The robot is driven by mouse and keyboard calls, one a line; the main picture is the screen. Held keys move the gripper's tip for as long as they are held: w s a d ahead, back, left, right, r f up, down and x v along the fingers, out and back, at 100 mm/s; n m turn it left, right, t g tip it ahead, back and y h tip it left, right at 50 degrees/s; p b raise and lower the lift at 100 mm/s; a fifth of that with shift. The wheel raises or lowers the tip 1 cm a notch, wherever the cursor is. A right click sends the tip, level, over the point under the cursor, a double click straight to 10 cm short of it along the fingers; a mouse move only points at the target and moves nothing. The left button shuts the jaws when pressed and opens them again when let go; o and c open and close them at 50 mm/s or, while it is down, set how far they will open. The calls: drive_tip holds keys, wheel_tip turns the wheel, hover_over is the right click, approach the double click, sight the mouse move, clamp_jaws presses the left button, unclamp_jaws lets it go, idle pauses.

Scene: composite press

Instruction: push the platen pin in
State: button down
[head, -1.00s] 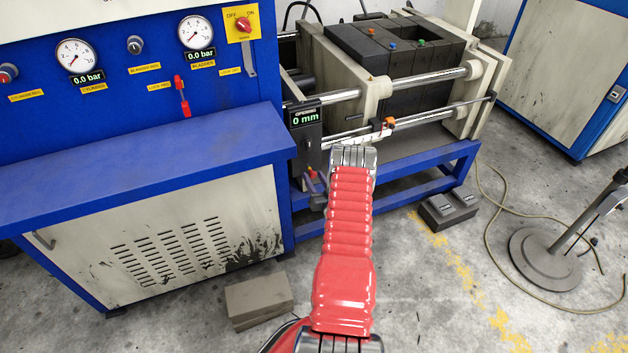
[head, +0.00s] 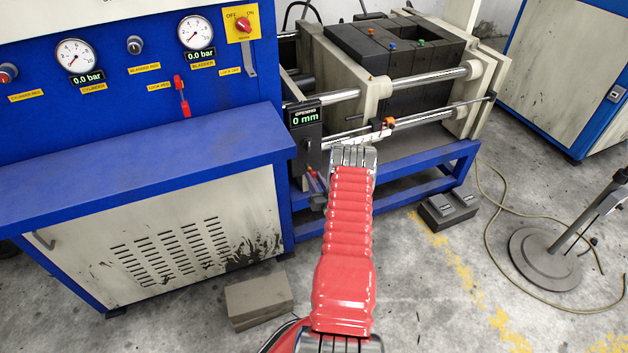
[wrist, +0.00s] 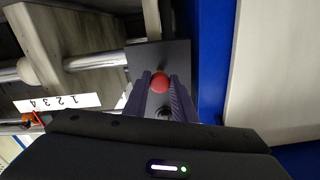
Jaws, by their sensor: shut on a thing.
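The platen pin shows a round red knob (wrist: 160,82) in the wrist view, in front of a dark grey plate. My gripper (wrist: 160,88) has its two purple fingers on either side of the knob, shut on it. The pin's shaft and how deep it sits are hidden behind the knob. In the head view my gripper (head: 315,183) shows small at the left of my red-sleeved arm, below the dark box reading 0 mm (head: 304,117). The arm hides part of this area.
The press (head: 385,60) with steel rods and dark blocks stands behind my arm. The blue control cabinet (head: 150,175) is close on the left. An orange clamp (head: 388,123) sits on a lower rod. A dark block (head: 448,210) and a stand (head: 548,255) are right.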

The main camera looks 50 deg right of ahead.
sight(313, 177)
drive_tip(key=shift+w, duration=0.1)
drive_tip(key=shift+x, duration=1.7)
drive_tip(key=c, duration=1.5)
unclamp_jaws()
drive_tip(key=shift+o, duration=0.2)
drive_tip(key=shift+v, duration=0.8)
drive_tip(key=v, duration=1.2)
